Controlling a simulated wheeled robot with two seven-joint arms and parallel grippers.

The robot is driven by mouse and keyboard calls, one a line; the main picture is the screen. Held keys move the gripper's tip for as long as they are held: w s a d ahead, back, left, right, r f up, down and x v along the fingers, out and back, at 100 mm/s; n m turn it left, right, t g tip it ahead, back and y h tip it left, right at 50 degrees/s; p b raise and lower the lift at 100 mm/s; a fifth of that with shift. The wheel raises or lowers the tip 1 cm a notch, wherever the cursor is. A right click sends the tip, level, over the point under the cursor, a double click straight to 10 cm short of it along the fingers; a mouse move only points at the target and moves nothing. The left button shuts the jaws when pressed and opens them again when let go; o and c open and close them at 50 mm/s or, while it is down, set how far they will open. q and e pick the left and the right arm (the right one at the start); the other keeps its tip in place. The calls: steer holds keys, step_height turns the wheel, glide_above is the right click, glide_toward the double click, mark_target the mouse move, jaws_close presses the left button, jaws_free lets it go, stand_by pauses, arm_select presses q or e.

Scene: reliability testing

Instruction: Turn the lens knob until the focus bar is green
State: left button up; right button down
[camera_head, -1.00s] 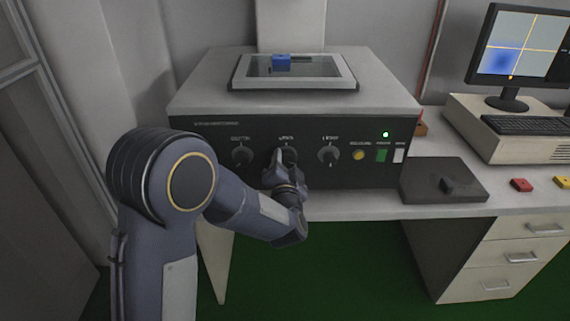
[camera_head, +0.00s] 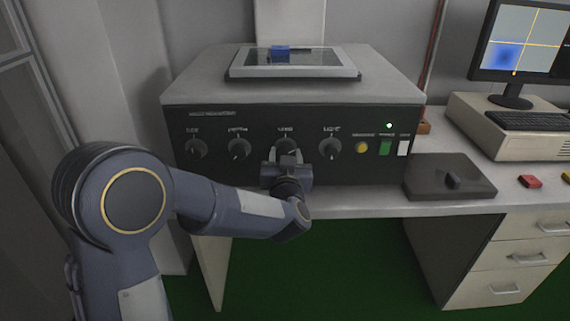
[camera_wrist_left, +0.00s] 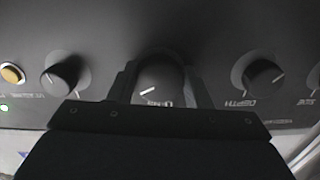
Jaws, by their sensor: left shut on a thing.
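The lens knob (camera_head: 287,146) is a dark round knob on the black front panel, partly hidden by my left gripper (camera_head: 286,158). In the left wrist view the knob (camera_wrist_left: 160,75) with its white pointer line sits between the two fingers of my left gripper (camera_wrist_left: 162,85), which is shut on it. The monitor (camera_head: 520,42) at the upper right shows a blurred blue patch and orange cross lines. A small orange mark (camera_head: 514,73) is low on its screen; I cannot tell whether this is the focus bar. My right gripper is not in view.
The depth knob (camera_head: 239,149) and light knob (camera_head: 330,148) flank the lens knob closely. Yellow (camera_head: 361,147), green (camera_head: 385,148) and white buttons are further right. A blue block (camera_head: 280,53) lies on the top plate. A dark pad (camera_head: 450,177) is on the desk.

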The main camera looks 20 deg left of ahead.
arm_select(q)
steer(key=shift+d+r+n+b, duration=0.15)
steer(key=shift+n+b, duration=2.25)
steer(key=shift+n, duration=1.25)
steer(key=shift+d+f+n+b, duration=0.1)
steer(key=shift+n+b, duration=2.3)
steer(key=shift+n, duration=1.25)
steer(key=o, duration=1)
steer(key=shift+r, duration=0.1)
steer(key=shift+p+v, duration=0.55)
steer(key=shift+v, duration=3.35)
